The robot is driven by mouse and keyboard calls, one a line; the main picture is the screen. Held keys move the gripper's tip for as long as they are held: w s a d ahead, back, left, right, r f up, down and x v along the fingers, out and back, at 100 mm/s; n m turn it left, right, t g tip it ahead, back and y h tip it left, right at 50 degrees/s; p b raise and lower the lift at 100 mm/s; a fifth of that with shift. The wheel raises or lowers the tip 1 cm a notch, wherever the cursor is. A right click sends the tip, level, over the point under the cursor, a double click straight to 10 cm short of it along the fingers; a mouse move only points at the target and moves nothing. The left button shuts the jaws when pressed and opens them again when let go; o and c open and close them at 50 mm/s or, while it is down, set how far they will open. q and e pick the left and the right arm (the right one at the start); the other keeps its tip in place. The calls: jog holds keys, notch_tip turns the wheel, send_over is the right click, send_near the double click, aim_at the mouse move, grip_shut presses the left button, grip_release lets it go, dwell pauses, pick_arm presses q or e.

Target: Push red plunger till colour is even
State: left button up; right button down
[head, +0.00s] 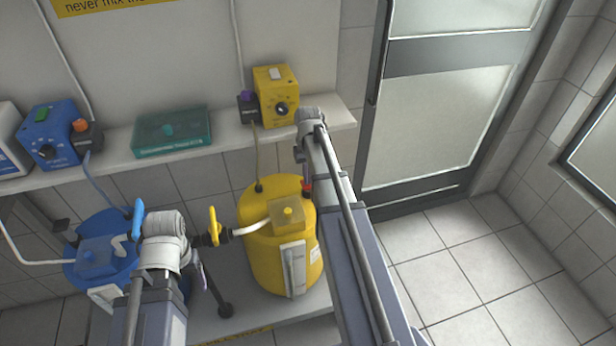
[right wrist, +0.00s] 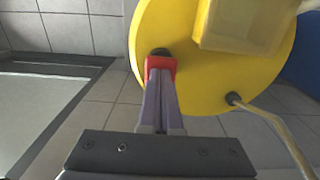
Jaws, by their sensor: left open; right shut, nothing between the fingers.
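The red plunger (head: 307,187) stands at the right rim of the yellow tank (head: 268,255), partly hidden by my right arm. In the right wrist view the plunger (right wrist: 160,65) has a dark part beyond its red part. My right gripper (right wrist: 160,92) is shut and empty, its fingertips lined up with the plunger and overlapping it in the picture. I cannot tell whether they touch it.
A yellow-handled valve (head: 213,226) and a blue-handled valve (head: 138,220) sit between the tanks. The shelf (head: 225,136) holds a yellow pump (head: 277,98), a teal box (head: 172,132) and a blue pump (head: 50,135). Open tiled floor (head: 500,270) lies to the right.

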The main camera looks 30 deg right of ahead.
jog(key=shift+s+a, duration=0.1)
jog(key=shift+r+p, duration=0.7)
jog(key=shift+p, duration=0.2)
notch_tip(320, 180, up, 13)
jog(key=p, duration=1.2)
jog(key=shift+f+p, duration=0.15)
jog(key=shift+p, duration=0.15)
jog(key=r+p, duration=0.4)
jog(key=shift+w+r+p, duration=0.2)
jog(key=shift+r+p, duration=0.2)
notch_tip(320, 180, down, 14)
jog(key=b, duration=1.4)
